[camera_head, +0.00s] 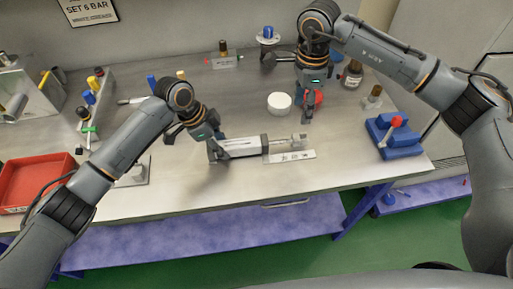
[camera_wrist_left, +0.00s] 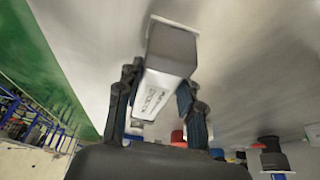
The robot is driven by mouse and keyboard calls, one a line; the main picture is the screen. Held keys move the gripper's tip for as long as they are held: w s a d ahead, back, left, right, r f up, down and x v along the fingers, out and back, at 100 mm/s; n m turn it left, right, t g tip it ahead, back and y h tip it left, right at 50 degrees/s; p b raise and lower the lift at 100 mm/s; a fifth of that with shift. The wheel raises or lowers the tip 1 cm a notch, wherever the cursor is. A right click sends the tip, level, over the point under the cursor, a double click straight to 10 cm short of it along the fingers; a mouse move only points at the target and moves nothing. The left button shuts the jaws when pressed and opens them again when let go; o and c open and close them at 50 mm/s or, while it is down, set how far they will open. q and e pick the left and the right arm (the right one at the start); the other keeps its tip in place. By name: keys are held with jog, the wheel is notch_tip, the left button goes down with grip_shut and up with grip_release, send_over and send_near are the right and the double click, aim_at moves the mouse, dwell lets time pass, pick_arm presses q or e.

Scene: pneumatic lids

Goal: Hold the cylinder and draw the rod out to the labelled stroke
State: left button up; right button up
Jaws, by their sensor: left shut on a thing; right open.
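The cylinder (camera_head: 242,146) is a grey and white body with dark ends, lying lengthwise near the front of the table. My left gripper (camera_head: 210,152) is shut on it at its left end. In the left wrist view the cylinder (camera_wrist_left: 172,50) sits between the two fingers of my left gripper (camera_wrist_left: 158,84), and printed text shows on its pale side. The rod (camera_head: 286,142) points right from the cylinder, above a white marked scale strip (camera_head: 291,156). My right gripper (camera_head: 308,110) is open, behind and right of the rod, apart from it.
A white round pot (camera_head: 279,103) and a red object (camera_head: 319,97) are near my right gripper. A blue block with a red knob (camera_head: 395,140) stands at right. A red tray (camera_head: 36,184) is at far left. Table in front of the cylinder is clear.

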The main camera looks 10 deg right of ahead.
pick_arm(q)
jog(key=shift+r, duration=0.1)
pick_arm(e)
notch_tip(320, 180, up, 6)
jog(key=shift+r, duration=0.2)
pick_arm(q)
jog(key=o, duration=1.1)
jog(key=shift+o, duration=0.2)
jog(key=v, duration=1.2)
